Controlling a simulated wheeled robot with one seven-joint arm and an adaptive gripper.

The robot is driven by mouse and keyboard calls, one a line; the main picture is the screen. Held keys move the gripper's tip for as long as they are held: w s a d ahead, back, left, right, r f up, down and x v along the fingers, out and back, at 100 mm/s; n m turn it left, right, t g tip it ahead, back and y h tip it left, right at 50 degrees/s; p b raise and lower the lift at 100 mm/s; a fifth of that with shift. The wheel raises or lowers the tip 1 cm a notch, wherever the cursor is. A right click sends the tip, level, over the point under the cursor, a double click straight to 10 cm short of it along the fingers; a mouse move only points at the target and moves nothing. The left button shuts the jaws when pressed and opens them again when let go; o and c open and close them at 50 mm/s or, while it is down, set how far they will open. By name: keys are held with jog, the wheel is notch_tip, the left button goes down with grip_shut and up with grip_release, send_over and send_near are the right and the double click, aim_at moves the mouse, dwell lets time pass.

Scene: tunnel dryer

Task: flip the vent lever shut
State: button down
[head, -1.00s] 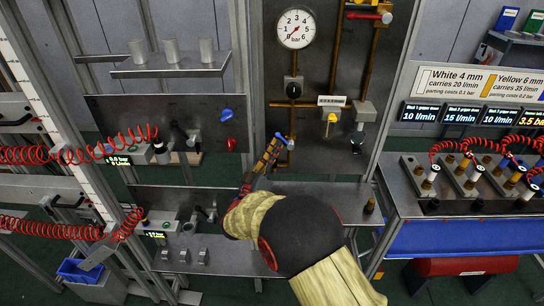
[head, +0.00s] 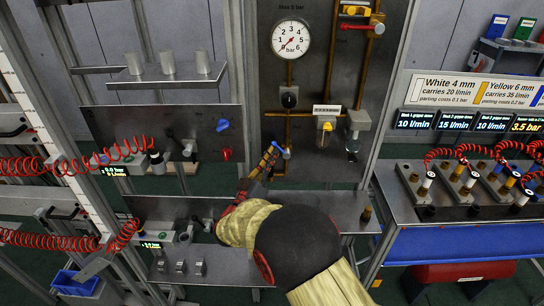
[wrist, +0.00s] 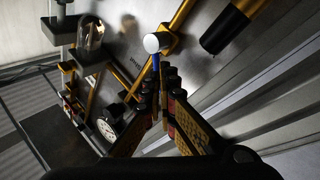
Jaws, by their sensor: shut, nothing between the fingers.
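A small blue lever (head: 286,152) sits low on the dark pipe panel, at the foot of a copper pipe; no label on it can be read. My gripper (head: 274,151) is shut and empty, its tips just left of this lever in the head view. In the wrist view, the blue stem (wrist: 156,62) with a round white end (wrist: 152,43) lies straight ahead of the closed fingertips (wrist: 162,72). Whether the tips touch it I cannot tell. My arm hides part of the shelf below.
A pressure gauge (head: 291,39), a red-handled valve (head: 358,27) and a yellow-knobbed unit (head: 326,126) are on the same panel. A blue knob (head: 222,125) and red knob (head: 227,154) are to the left. A bench (head: 450,207) with coiled red hoses stands right.

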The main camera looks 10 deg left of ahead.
aim_at(280, 150)
jog(key=shift+r+m, duration=0.15)
jog(key=shift+m, duration=0.25)
jog(key=m+g+p, duration=0.1)
jog(key=m, duration=0.1)
jog(key=d+r+m+g+p, duration=0.1)
jog(key=m+p, duration=0.1)
jog(key=d+r+m+g+p, duration=0.1)
jog(key=m+g, duration=0.1)
jog(key=shift+w+r+m+h, duration=0.2)
jog(key=shift+m+h, duration=0.1)
jog(key=shift+h, duration=0.1)
jog(key=shift+p, duration=0.35)
jog(key=shift+w+d+f+m+g, duration=0.1)
jog(key=shift+d+f+m+g, duration=0.05)
jog(key=shift+m+g, duration=0.2)
